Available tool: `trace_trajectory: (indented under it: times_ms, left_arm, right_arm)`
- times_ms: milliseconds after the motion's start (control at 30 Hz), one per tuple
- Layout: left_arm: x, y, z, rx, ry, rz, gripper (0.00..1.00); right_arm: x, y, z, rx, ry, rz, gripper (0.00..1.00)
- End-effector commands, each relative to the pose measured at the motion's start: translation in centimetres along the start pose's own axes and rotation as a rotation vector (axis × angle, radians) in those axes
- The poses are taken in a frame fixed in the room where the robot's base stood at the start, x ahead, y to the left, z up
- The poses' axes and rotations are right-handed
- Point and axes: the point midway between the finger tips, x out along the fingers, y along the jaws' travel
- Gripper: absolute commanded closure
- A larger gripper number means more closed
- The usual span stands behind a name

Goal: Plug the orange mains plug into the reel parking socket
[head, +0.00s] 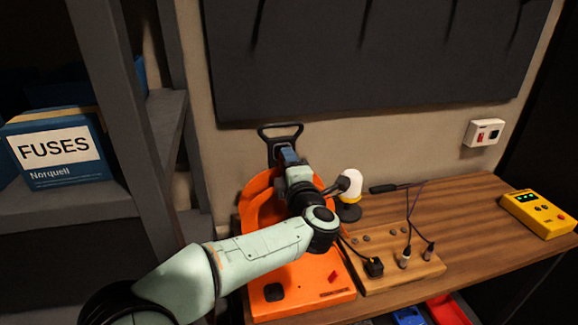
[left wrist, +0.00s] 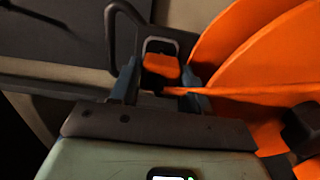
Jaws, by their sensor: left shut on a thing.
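The orange mains plug (left wrist: 161,66) shows between the fingers of my left gripper (left wrist: 158,80) in the left wrist view. The gripper is shut on it, and an orange cord runs from it to the right. In the head view my left gripper (head: 288,156) is at the back of the orange reel (head: 258,188), in front of its black handle (head: 280,132). The plug is hidden there. In the left wrist view a dark frame stands right behind the plug. I cannot tell whether this is the parking socket, or whether the plug touches it. My right gripper is out of view.
A wooden block (head: 415,268) with plugs and cables stands right of the reel. A white and yellow lamp (head: 350,186) is behind it. A yellow box (head: 538,213) sits at the desk's right. A shelf (head: 60,222) with a fuses box (head: 58,150) is at the left.

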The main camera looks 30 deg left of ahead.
Motion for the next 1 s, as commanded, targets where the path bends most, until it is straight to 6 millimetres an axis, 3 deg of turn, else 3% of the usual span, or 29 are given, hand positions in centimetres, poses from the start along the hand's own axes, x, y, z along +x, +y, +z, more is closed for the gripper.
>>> trace_trajectory:
  times_ms: [333, 1000]
  left_arm:
    - [1.5, 0.1, 0.0, 0.000, -0.002, -0.001, 1.00]
    - [1.5, 0.0, 0.0, 0.000, -0.004, -0.001, 1.00]
  right_arm:
    - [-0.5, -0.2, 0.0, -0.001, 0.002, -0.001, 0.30]
    - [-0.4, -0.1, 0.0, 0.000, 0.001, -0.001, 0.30]
